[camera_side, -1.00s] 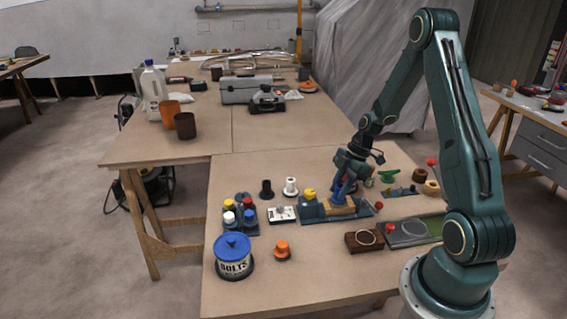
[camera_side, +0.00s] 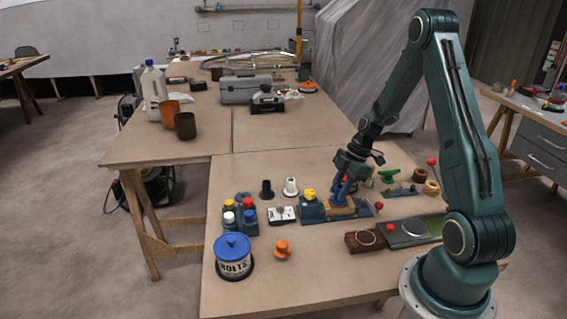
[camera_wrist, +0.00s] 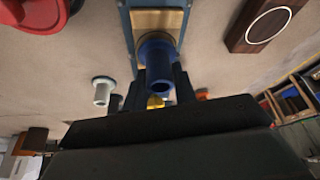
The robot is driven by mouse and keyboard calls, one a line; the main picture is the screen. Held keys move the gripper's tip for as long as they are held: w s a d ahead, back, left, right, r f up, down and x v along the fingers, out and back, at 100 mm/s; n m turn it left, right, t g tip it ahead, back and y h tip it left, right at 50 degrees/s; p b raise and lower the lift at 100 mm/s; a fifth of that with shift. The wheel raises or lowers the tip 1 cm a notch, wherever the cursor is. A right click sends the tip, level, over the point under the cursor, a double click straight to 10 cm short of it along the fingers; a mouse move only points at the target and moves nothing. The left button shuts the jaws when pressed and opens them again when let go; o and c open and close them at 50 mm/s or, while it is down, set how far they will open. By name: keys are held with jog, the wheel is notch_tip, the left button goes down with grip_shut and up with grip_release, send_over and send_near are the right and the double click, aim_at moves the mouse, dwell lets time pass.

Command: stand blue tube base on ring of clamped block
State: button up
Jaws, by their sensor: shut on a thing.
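The blue tube (camera_side: 339,197) is upright, its wide base low over the wooden block (camera_side: 343,210) clamped in the blue vise (camera_side: 312,212). In the wrist view the tube (camera_wrist: 158,62) sits between my fingers, its flange against the wooden block (camera_wrist: 155,19) in the picture. I cannot tell whether the base touches the block or hangs just above it. My gripper (camera_side: 344,184) is shut on the tube; it also shows in the wrist view (camera_wrist: 160,85). The ring on the block is hidden under the tube's base.
A dark block with a pale ring (camera_side: 365,241) lies in front of the vise. Black (camera_side: 266,189) and white (camera_side: 290,187) flanged pieces stand behind it. Left are a bolts tin (camera_side: 233,257), a rack of coloured caps (camera_side: 240,216) and an orange knob (camera_side: 282,251).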

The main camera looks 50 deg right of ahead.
jog(key=shift+f, duration=0.45)
jog(key=o, duration=0.7)
jog(key=shift+o, duration=0.2)
jog(key=shift+d+r, duration=0.1)
jog(key=v, duration=1)
jog(key=shift+r, duration=0.35)
dwell(0.4)
jog(key=shift+s+d, duration=0.1)
dwell(0.4)
